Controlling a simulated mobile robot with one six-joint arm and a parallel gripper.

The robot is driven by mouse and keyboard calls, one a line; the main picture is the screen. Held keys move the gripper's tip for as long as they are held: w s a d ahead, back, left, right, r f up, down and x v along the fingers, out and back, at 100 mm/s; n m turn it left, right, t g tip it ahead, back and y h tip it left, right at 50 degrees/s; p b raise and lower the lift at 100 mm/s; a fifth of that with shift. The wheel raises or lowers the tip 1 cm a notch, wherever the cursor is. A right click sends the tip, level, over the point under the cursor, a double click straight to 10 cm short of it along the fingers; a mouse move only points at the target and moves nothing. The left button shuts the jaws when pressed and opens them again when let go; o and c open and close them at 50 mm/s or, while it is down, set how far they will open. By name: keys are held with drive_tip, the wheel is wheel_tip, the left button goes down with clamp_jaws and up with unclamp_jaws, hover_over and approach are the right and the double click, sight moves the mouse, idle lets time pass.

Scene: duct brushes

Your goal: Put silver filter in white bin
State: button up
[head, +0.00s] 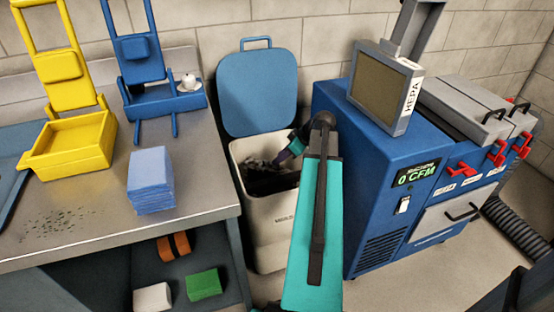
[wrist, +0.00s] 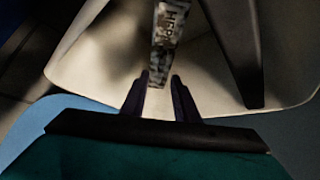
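The white bin (head: 268,222) stands on the floor between the bench and the blue machine, its blue lid (head: 258,92) raised. My gripper (head: 281,161) reaches down into its mouth from the right. A mottled grey filter (head: 257,164) shows inside the mouth, partly hidden by shadow and the rim. In the wrist view, its HEPA-marked edge (wrist: 168,40) runs up from between the two fingers of my gripper (wrist: 160,82), which sit close on either side of it. The pale bin wall (wrist: 105,62) lies behind it.
A cleaner HEPA filter (head: 378,92) stands tilted on the blue machine (head: 372,195). The steel bench (head: 95,235) at left holds a yellow holder (head: 70,150), a blue holder (head: 178,103), blue cloths (head: 151,182) and dark debris. A black hose (head: 515,228) lies at right.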

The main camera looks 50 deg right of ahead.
drive_tip(key=shift+v, duration=1.5)
